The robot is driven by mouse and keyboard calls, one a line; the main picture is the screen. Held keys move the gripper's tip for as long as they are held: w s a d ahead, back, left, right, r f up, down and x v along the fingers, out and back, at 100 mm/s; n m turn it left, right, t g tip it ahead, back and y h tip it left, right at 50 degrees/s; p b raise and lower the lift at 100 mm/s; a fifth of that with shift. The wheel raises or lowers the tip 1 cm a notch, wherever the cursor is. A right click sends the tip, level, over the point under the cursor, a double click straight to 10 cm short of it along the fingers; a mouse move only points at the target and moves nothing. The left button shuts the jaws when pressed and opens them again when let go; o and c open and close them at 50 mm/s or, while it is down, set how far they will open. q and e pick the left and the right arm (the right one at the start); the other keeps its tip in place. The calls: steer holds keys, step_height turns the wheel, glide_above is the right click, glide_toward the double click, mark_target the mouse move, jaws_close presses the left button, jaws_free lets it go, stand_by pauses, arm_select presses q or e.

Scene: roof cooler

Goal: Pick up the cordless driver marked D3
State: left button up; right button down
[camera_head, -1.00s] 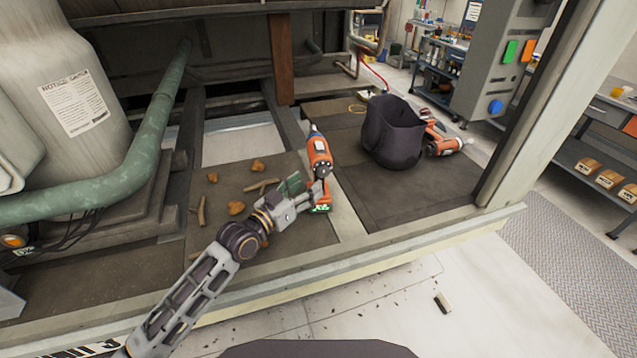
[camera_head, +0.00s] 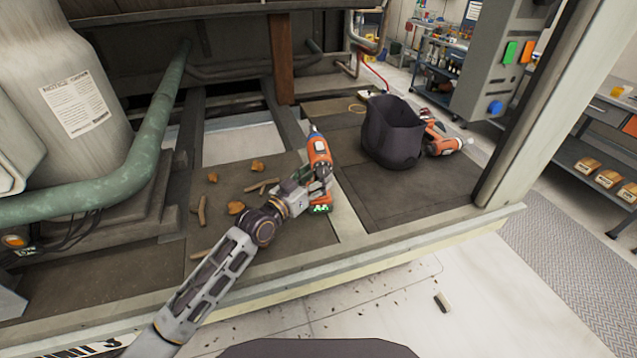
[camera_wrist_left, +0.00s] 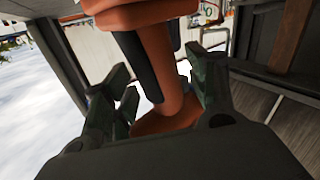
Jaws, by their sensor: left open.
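An orange cordless driver (camera_head: 319,152) with a blue-grey tip stands on the deck in the head view, with a green-lit base. I cannot read a D3 mark on it. My left gripper (camera_head: 314,183) is at its handle. In the left wrist view the orange and black handle (camera_wrist_left: 158,62) runs between the two dark green fingers of the left gripper (camera_wrist_left: 160,88). The fingers are apart, one on each side of the handle; gaps show beside it. A second orange tool (camera_head: 442,146) lies right of the dark bag. My right gripper is out of view.
The dark open bag (camera_head: 392,140) stands right of the driver. Brown lumps and sticks (camera_head: 237,208) are scattered left of it. A green pipe (camera_head: 150,145) and a large grey cylinder (camera_head: 72,80) fill the left. An upright post (camera_head: 540,105) stands at right.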

arm_select(q)
jaws_close()
stand_by(0.5)
steer(key=shift+r, duration=0.2)
